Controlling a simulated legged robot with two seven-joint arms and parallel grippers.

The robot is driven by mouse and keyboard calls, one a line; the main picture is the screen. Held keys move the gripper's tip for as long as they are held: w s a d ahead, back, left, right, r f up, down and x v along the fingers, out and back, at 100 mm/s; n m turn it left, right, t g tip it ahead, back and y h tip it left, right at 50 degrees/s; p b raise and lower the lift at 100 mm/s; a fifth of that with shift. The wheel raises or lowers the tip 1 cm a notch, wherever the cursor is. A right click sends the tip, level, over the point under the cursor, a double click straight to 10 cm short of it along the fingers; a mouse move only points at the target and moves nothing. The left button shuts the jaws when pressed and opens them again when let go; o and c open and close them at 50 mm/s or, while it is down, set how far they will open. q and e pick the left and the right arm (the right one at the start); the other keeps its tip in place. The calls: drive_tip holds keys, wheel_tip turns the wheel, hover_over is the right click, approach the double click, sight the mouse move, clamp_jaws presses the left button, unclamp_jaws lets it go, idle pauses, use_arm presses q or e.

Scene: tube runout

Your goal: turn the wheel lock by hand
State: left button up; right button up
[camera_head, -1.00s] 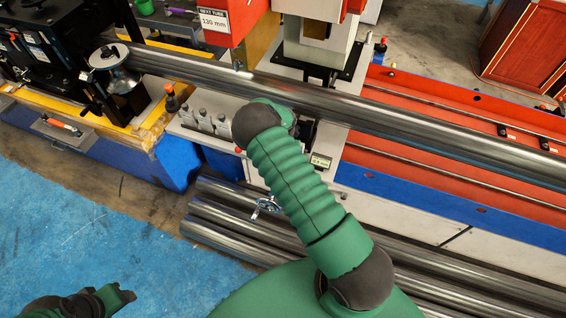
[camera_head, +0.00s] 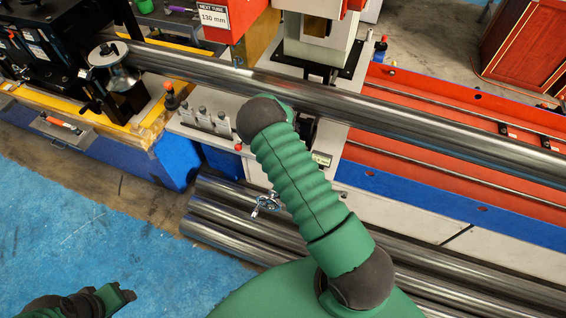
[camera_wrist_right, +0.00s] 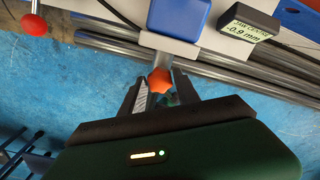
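In the right wrist view an orange lobed knob (camera_wrist_right: 160,80), which looks like the wheel lock, sits below a blue part. My right gripper (camera_wrist_right: 161,88) has its fingers apart on either side of the knob. A gap shows on the left side; contact on the right is unclear.
A small display (camera_wrist_right: 246,30) reads -0.9 mm, right of the knob. A red ball knob (camera_wrist_right: 35,24) is at the left. A long steel tube (camera_head: 400,118) crosses the machine. Several tubes (camera_head: 225,222) lie low in front. The blue floor (camera_head: 60,215) at left is clear.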

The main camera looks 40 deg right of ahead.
drive_tip(key=shift+o, duration=1.1)
drive_tip(key=shift+w, duration=0.1)
drive_tip(key=shift+d, duration=0.1)
wheel_tip(320, 180, up, 6)
drive_tip(key=p, duration=0.4)
drive_tip(key=shift+r+p, duration=0.1)
drive_tip(key=shift+p, duration=0.25)
